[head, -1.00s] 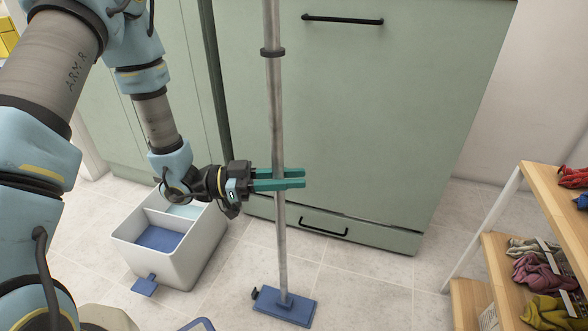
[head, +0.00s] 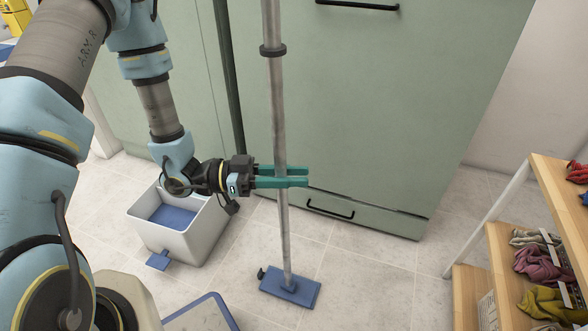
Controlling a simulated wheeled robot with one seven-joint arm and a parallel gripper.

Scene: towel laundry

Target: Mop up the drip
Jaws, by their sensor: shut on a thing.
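A mop with a long grey pole (head: 279,120) and a flat blue head (head: 291,287) stands nearly upright in the head view. Its head is at the tiled floor in front of the green cabinet. My gripper (head: 292,177) has teal fingers and is shut on the pole, about midway down its visible length. The top of the pole is cut off by the picture edge. A white mop bucket (head: 190,245) with blue inside and a blue pedal stands to the left of the mop. I cannot make out a drip on the visible floor.
The green cabinet (head: 370,100) with black handles stands close behind the mop. A wooden shelf (head: 560,215) with coloured towels is at the right. A blue-rimmed object (head: 218,303) shows at the bottom. Tiled floor (head: 385,285) is clear between mop and shelf.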

